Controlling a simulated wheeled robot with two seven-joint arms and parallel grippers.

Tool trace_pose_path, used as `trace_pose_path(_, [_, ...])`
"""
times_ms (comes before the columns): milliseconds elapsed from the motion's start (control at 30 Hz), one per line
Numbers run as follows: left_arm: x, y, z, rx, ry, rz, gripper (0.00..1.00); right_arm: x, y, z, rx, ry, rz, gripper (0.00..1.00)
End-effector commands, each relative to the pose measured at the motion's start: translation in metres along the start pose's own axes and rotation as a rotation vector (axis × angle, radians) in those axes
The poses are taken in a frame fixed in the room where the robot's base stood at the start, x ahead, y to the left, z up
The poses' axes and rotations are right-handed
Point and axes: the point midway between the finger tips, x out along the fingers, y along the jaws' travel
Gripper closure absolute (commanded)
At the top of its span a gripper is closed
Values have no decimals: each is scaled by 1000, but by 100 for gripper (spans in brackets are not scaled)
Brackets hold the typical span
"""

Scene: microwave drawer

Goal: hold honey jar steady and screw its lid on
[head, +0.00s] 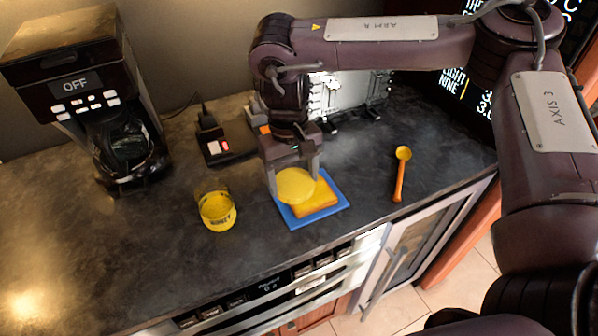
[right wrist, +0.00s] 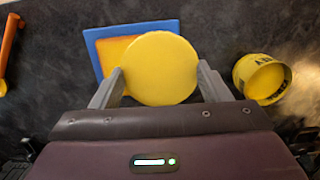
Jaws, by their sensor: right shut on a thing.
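The yellow honey jar (head: 217,211) stands on the dark counter, left of the blue board. Its top is open, and it also shows at the right of the right wrist view (right wrist: 262,79). My right gripper (head: 294,180) is shut on the round yellow lid (head: 296,186). The lid lies between its two fingers in the right wrist view (right wrist: 160,68). The gripper holds the lid over the blue board, to the right of the jar and apart from it. My left gripper is not in view, and nothing holds the jar.
A blue board (head: 333,208) carries a yellow-orange slice (head: 317,201) partly hidden by the lid. An orange spoon (head: 400,172) lies to the right. A coffee maker (head: 88,95) stands at the back left, and a small black device (head: 221,147) sits behind the jar. The left counter is clear.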

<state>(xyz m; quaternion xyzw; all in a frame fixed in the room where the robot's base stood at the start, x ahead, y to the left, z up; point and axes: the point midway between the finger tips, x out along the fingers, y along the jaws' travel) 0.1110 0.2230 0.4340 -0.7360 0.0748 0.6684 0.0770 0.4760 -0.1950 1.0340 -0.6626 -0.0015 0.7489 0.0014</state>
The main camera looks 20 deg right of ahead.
Motion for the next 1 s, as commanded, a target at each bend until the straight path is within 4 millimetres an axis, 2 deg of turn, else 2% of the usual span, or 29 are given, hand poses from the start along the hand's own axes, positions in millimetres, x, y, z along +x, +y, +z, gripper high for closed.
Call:
trace_pose_path(133, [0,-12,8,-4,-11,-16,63,0,0,0,-1,0,0,51])
trace_pose_path(267, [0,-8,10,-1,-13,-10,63,-2,-2,-1,-30,1,4,51])
trace_pose_path(367, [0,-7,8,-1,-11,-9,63,-6,-8,-4,-126,2,18,51])
trace_pose_path(567, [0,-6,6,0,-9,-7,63,-20,-30,-12,-543,3,72,51])
trace_pose_path(1000, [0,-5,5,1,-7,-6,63,-57,-86,-27,-1664,-1,209,51])
